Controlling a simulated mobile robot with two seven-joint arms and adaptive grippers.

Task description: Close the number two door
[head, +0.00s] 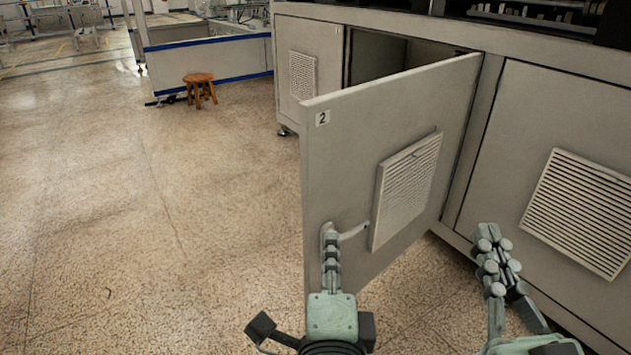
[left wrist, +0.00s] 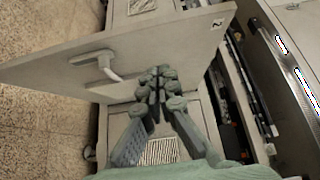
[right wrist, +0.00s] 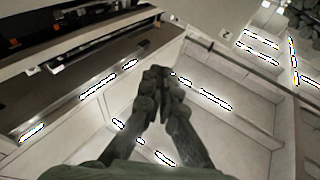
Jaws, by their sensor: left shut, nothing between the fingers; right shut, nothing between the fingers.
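The number two door (head: 340,150) is a grey panel with a "2" label, a vent grille and a lever handle (head: 351,231). It stands wide open, swung out from the cabinet on its right edge. My left gripper (head: 331,240) is shut and empty, in front of the door and overlapping the handle in the head view. In the left wrist view the handle (left wrist: 106,68) lies left of the fingertips (left wrist: 158,80); contact with the door cannot be told. My right gripper (head: 494,245) is shut and empty, to the right of the door, before the neighbouring cabinet panel.
The grey cabinet (head: 508,130) runs along the right, with a vented panel (head: 580,205). The door's opening (head: 385,55) is dark and partly hidden behind the door. A wooden stool (head: 199,85) stands at the back left. The floor (head: 150,220) on the left is clear.

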